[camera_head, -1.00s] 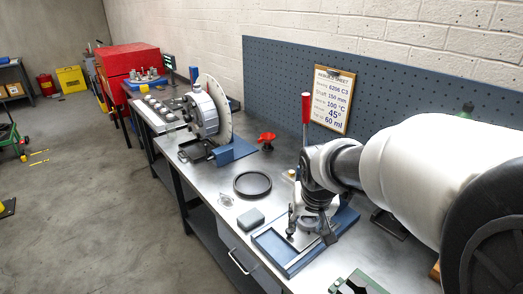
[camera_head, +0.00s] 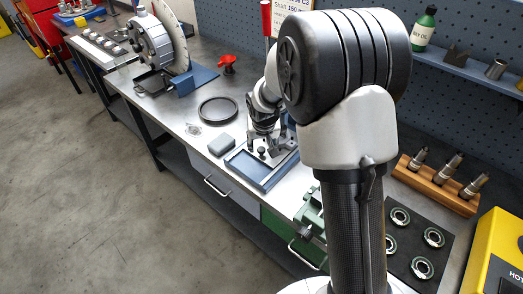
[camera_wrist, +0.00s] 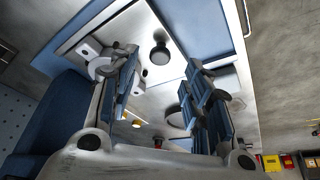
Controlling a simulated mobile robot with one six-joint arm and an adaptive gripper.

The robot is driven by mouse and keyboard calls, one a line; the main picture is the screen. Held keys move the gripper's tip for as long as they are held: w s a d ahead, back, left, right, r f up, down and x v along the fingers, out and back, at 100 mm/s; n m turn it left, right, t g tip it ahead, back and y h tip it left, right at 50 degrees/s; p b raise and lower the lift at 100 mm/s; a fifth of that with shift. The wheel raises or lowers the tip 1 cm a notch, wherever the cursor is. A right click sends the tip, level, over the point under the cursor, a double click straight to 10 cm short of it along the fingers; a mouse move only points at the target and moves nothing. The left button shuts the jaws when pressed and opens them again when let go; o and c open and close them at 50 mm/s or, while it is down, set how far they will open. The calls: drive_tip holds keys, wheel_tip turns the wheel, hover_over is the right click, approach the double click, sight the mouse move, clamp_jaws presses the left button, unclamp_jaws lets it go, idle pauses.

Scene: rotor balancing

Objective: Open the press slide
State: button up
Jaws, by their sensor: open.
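The press stands on the bench, mostly hidden behind my arm; its red-handled lever (camera_head: 266,18) rises above. Its slide is a flat metal plate in a blue frame (camera_head: 243,172), at the front of the press. A small dark knob (camera_head: 262,151) stands up from the plate. My gripper (camera_head: 264,146) points down over the slide, close to the knob. In the wrist view, the knob (camera_wrist: 160,52) shows between the two spread fingers of my gripper (camera_wrist: 163,75). I see no contact between fingers and knob. The blue frame (camera_wrist: 205,25) surrounds the plate there.
A black ring (camera_head: 218,110) and a grey block (camera_head: 221,144) lie left of the slide. A green vise (camera_head: 312,212) sits at the bench front, right of the slide. A red part (camera_head: 228,64) stands behind. The floor (camera_head: 90,200) in front of the bench is clear.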

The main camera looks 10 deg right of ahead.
sight(261, 150)
drive_tip(key=b+x, duration=0.1)
drive_tip(key=x, duration=0.4)
drive_tip(key=shift+c, duration=0.6)
clamp_jaws()
